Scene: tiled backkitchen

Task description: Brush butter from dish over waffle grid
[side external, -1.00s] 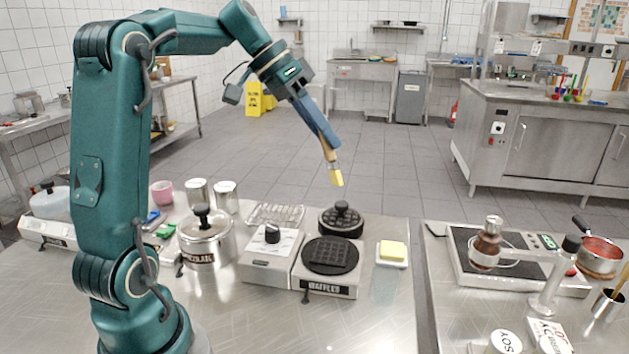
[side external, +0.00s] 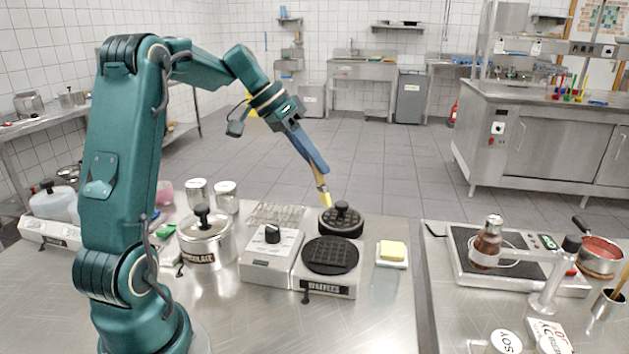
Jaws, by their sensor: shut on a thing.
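My gripper (side external: 311,160) is shut on a pastry brush (side external: 323,192) with a wooden handle and yellow bristles. The bristles point down and appear just above or in front of the raised round lid of the waffle iron (side external: 341,222); I cannot tell whether they touch it. The black waffle grid (side external: 330,256) lies open on the grey waffle iron body (side external: 327,288), labelled WAFFLES. The butter dish (side external: 391,264) stands right of the iron, a pale dish with a yellow block of butter (side external: 392,250).
Left of the iron are a control box with a black knob (side external: 270,250), a lidded steel pot (side external: 205,240), a wire rack (side external: 276,213) and steel canisters (side external: 226,196). A gap separates this table from the right one, which holds a scale-like station (side external: 510,262).

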